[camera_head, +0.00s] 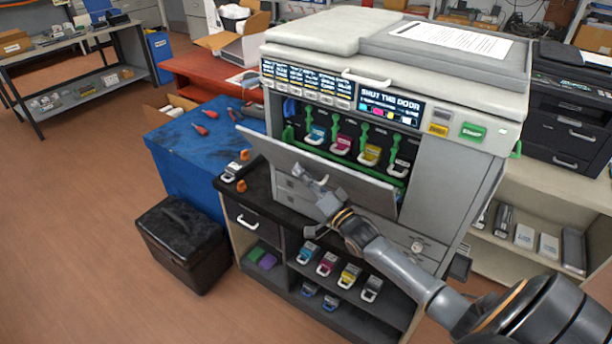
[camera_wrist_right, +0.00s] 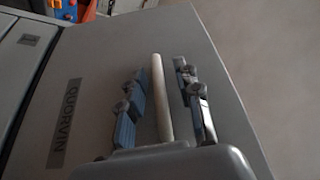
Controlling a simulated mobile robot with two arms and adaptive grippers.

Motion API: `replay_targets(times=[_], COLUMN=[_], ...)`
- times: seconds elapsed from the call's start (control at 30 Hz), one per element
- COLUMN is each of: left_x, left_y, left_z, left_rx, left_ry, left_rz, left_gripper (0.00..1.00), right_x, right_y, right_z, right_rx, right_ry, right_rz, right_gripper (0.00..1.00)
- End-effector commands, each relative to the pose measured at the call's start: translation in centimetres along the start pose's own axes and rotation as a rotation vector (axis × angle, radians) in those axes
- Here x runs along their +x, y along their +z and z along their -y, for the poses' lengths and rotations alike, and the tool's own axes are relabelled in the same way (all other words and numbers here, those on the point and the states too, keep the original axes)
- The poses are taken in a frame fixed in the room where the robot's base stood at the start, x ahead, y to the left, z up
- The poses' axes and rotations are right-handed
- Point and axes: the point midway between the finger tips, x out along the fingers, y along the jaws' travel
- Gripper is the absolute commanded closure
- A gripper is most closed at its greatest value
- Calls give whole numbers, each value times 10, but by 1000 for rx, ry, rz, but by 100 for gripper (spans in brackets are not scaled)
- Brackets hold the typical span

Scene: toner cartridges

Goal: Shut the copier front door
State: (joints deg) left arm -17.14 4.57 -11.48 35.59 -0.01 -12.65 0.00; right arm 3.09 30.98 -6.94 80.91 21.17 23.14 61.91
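The copier (camera_head: 455,165) stands on a dark-topped cabinet, and its front door (camera_head: 335,172) is tilted outward and down from the opening. Behind the door, cyan, magenta, yellow and black toner cartridges (camera_head: 342,145) sit in a row beside green levers. My right gripper (camera_head: 308,180) is at the door's outer face. In the right wrist view, the pale bar handle (camera_wrist_right: 161,98) of the door lies between my two fingers (camera_wrist_right: 163,103), with visible gaps on both sides. The gripper is open around the handle. My left gripper is not in view.
The copier's display (camera_head: 390,104) reads "SHUT THE DOOR". The cabinet's lower shelves hold more cartridges (camera_head: 327,264). A blue workbench (camera_head: 185,150) with tools stands to the left, with a black box (camera_head: 182,240) in front. The floor at left is clear.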

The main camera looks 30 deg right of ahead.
Motion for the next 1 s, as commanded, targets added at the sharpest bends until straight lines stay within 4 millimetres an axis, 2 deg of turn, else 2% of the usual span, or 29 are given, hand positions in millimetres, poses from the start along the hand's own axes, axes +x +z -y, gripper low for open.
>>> replay_targets(times=[0.03,0.2,1.0], left_x=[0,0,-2], left_y=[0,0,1], left_z=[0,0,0], left_rx=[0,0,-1], left_ry=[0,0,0], left_rz=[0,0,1], left_gripper=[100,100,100], right_x=[0,0,1], right_y=[-1,-1,-5], right_z=[0,0,0], right_rx=[-1,-1,15], right_ry=[-1,-1,6], right_rz=[-2,-2,-2], right_gripper=[66,100,100])
